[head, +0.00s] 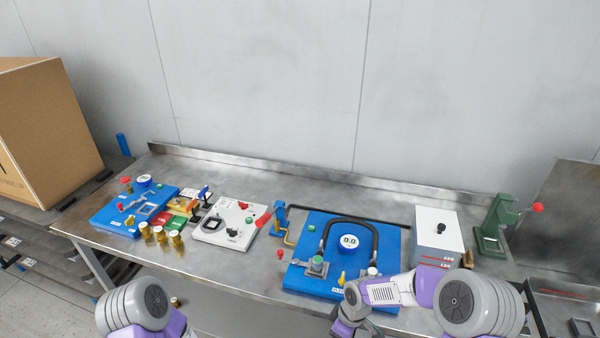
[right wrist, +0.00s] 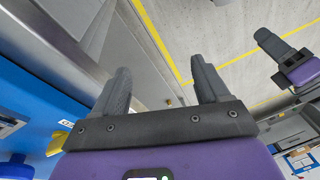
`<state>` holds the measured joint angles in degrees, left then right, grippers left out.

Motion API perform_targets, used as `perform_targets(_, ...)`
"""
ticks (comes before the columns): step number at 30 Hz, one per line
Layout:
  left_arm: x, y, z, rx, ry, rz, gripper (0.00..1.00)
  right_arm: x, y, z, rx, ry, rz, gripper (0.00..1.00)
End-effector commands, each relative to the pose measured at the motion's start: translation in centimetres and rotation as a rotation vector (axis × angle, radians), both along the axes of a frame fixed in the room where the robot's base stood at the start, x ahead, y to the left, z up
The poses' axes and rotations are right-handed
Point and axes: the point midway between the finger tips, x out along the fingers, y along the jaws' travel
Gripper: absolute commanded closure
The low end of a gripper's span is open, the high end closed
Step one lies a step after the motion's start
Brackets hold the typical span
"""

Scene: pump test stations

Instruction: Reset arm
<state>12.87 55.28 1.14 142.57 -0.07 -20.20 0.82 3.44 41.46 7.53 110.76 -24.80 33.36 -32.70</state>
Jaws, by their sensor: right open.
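My right arm (head: 390,291) reaches in from the lower right over the front edge of the right blue pump station (head: 300,271). Its gripper (right wrist: 160,78) shows in the right wrist view, with two dark fingers spread apart and nothing between them. The fingers point out over the floor, beside the bench edge. My left arm (head: 140,308) shows only as a rounded joint at the lower left of the head view. A purple and dark gripper, likely my left one (right wrist: 283,55), is at the upper right of the right wrist view; its jaw opening is unclear.
A left blue station (head: 112,215), a white panel (head: 212,230), brass cylinders (head: 159,234), a white box (head: 437,228) and a green press (head: 492,220) stand on the steel bench (head: 270,190). A cardboard box (head: 50,130) is at left. Yellow-lined floor (right wrist: 235,30) looks mostly clear.

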Motion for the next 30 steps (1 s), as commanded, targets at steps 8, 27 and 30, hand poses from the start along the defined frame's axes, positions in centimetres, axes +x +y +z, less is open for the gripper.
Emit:
perform_targets(8,-0.1,0.0,-1.4,-0.001,0.003,-0.001,0.57,-8.1,2.2,-8.9,0.141,0.155,-0.508,0.26)
perform_targets(27,-0.1,0.0,-2.6,-0.001,0.003,-0.001,0.57,-17.2,0.9,-14.4,0.124,0.267,-1.196,0.26)
perform_targets(30,-0.1,0.0,-2.6,-0.001,0.003,-0.001,0.57,-17.2,0.9,-14.4,0.126,0.266,-1.194,0.26)
